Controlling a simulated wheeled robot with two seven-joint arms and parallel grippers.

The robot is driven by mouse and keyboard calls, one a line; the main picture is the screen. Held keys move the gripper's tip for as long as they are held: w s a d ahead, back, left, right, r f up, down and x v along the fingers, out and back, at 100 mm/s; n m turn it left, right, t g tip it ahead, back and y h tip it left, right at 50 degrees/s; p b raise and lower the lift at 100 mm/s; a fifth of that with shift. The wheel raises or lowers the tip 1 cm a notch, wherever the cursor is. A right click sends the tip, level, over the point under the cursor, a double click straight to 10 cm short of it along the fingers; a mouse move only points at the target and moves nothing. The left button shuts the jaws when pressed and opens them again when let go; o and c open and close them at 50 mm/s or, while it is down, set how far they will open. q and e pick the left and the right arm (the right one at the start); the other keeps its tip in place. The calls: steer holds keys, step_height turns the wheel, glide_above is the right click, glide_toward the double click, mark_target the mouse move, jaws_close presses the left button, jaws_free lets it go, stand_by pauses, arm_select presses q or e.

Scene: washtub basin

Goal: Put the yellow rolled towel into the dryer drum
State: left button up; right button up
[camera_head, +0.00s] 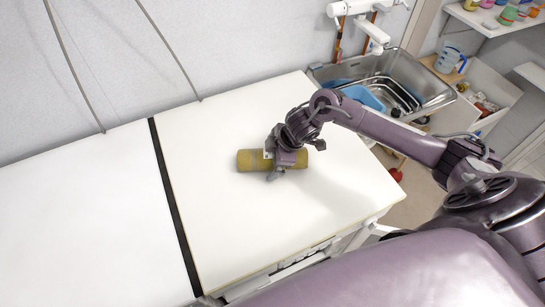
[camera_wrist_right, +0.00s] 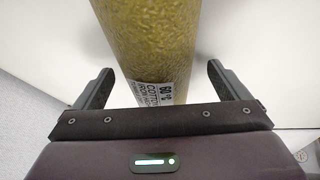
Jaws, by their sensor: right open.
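The yellow rolled towel (camera_head: 252,161) lies on its side on the white top of the machine at centre. Its roll runs left to right in the head view. My right gripper (camera_head: 281,169) is over the towel's middle. In the right wrist view the towel (camera_wrist_right: 150,40) passes between the two open fingers of the right gripper (camera_wrist_right: 162,88), with a gap on each side. A white printed label shows on the towel near the palm. The dryer drum is not in view. My left gripper is not in view.
A second white top (camera_head: 75,215) lies to the left past a black gap. A metal sink (camera_head: 405,85) with a blue basin stands at the back right. A shelf (camera_head: 490,18) with colourful containers is at the top right. The white top around the towel is clear.

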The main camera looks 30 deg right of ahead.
steer(key=shift+r, duration=0.1)
steer(key=c, duration=1.2)
steer(key=shift+c, duration=0.2)
step_height(320, 180, up, 20)
steer(key=p, duration=0.1)
steer(key=s+a+f+m+h+b, duration=0.1)
steer(key=s+a+f+m+b, duration=0.2)
steer(key=s+a+f+b, duration=0.2)
steer(key=s+b, duration=0.1)
steer(key=s, duration=0.2)
steer(key=shift+a+t, duration=0.3)
